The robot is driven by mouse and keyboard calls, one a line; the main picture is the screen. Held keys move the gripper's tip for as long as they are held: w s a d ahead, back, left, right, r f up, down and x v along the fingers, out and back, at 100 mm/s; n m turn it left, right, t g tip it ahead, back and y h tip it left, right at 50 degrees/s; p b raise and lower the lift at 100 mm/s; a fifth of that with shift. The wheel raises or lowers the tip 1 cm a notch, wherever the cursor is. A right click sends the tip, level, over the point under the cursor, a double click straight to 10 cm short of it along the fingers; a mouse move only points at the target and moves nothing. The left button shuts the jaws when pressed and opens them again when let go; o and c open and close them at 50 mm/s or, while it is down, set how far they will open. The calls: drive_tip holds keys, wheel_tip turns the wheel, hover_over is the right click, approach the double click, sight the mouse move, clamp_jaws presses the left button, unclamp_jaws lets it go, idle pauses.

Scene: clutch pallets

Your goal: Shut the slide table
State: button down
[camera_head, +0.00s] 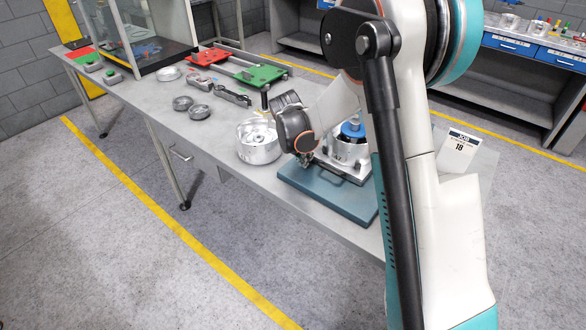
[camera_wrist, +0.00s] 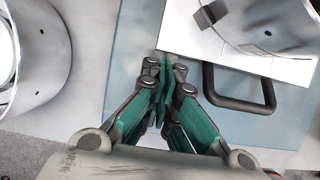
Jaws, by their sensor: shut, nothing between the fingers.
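The slide table stands on the bench's near end. Its blue-teal base plate (camera_head: 325,194) carries a silver sliding plate (camera_head: 350,171) with a round metal part and a blue-topped piece (camera_head: 352,129) on it. In the wrist view the silver plate (camera_wrist: 290,66) is at upper right, with a dark loop handle (camera_wrist: 245,105) on its near edge. The base (camera_wrist: 130,60) shows under my fingers. My gripper (camera_wrist: 165,68) is shut and empty, left of the handle and close to the plate's edge; I cannot tell whether it touches. In the head view my gripper (camera_head: 306,160) is partly hidden by my wrist.
A large silver housing (camera_head: 258,148) stands just left of the slide table; it also shows in the wrist view (camera_wrist: 38,75). Small metal dishes (camera_head: 199,111), a green tray (camera_head: 262,75) and a red tray (camera_head: 208,57) lie farther back.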

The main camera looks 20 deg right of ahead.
drive_tip(key=w+d, duration=0.3)
drive_tip(key=d, duration=0.1)
drive_tip(key=w+d, duration=0.3)
drive_tip(key=d, duration=0.1)
drive_tip(key=w+d, duration=0.3)
drive_tip(key=d, duration=0.1)
drive_tip(key=shift+w+d, duration=0.1)
drive_tip(key=shift+d, duration=0.2)
